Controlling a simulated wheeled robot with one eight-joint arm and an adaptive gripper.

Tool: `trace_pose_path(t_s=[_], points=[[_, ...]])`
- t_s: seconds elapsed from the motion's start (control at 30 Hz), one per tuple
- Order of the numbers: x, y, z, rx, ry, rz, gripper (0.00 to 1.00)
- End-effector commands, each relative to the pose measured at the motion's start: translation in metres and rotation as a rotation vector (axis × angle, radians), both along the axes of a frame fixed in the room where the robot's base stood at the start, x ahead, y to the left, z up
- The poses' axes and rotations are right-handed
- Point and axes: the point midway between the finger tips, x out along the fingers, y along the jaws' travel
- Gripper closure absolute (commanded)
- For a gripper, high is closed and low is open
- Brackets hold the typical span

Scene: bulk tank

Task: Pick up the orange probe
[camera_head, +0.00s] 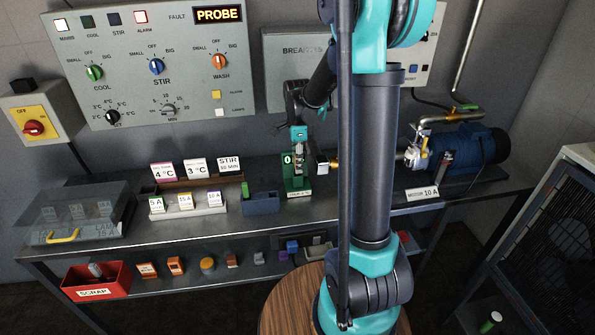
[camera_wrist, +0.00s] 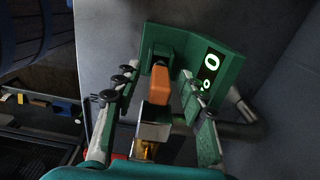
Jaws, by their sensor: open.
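The orange probe (camera_wrist: 160,86) shows in the wrist view, standing against a green holder (camera_wrist: 217,70) with a white "0" mark. My gripper (camera_wrist: 158,76) is open, with one finger on each side of the probe. In the head view my gripper (camera_head: 299,158) is in front of the green holder (camera_head: 298,186) on the bench, and the probe cannot be made out there.
A blue-grey block (camera_head: 261,203) and a tray of labelled cards (camera_head: 186,211) stand left of the holder. A brass pipe fitting (camera_head: 385,157) and blue motor (camera_head: 470,150) are to the right. A red scrap bin (camera_head: 97,280) sits on the lower shelf. The panel reads "PROBE".

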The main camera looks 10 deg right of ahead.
Motion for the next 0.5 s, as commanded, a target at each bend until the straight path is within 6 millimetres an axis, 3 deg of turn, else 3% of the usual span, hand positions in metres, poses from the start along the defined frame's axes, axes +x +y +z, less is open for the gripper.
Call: trace_pose_path(t_s=[0.27, 0.5], points=[[-0.0001, 0.0, -0.0022, 0.0, 0.0, 0.0, 0.6], [-0.0001, 0.0, -0.0021, 0.0, 0.0, 0.0, 0.9]])
